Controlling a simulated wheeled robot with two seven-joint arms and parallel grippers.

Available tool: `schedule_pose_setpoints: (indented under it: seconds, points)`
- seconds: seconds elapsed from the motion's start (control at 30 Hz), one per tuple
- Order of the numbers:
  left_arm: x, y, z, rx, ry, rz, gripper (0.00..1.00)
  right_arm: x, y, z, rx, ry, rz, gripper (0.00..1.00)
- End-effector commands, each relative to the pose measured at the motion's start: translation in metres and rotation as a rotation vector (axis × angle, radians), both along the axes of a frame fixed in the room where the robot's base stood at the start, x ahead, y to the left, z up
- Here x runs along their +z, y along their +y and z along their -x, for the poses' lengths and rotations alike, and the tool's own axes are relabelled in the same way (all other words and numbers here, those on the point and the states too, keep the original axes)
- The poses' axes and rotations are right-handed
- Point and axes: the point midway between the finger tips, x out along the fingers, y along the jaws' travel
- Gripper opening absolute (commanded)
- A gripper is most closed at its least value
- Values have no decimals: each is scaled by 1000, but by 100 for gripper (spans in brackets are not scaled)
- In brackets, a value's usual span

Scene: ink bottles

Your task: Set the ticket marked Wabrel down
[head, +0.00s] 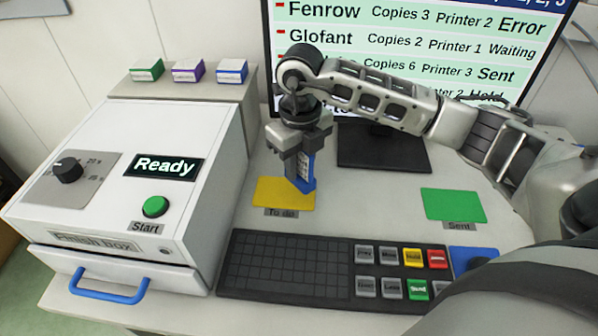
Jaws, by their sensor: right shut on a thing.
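My left gripper is not in view.
A green "Sent" mat (453,204) lies bare at the right. A keyboard (290,266) with coloured keys runs along the front. The white finish box (130,190) stands left, its display reading "Ready". A monitor (430,40) stands behind my arm. Three small boxes (188,70) sit on a back-left ledge.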

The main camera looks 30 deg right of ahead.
Motion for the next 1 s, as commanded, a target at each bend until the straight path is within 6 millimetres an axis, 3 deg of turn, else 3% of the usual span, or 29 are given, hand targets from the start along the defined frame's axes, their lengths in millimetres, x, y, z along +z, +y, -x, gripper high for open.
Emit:
schedule_pose_setpoints:
  seconds: [0.27,0.67,0.7,0.77,1.0]
  points:
    - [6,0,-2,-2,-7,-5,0,-33,1,-3,0,3,0,4]
    - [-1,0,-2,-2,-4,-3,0,-40,0,-3,0,0,0,4]
    - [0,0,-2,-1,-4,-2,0,-40,0,-3,0,0,0,34]
    - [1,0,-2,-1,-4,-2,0,-39,0,-3,0,1,0,50]
    - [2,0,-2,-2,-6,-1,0,-39,0,-3,0,1,0,50]
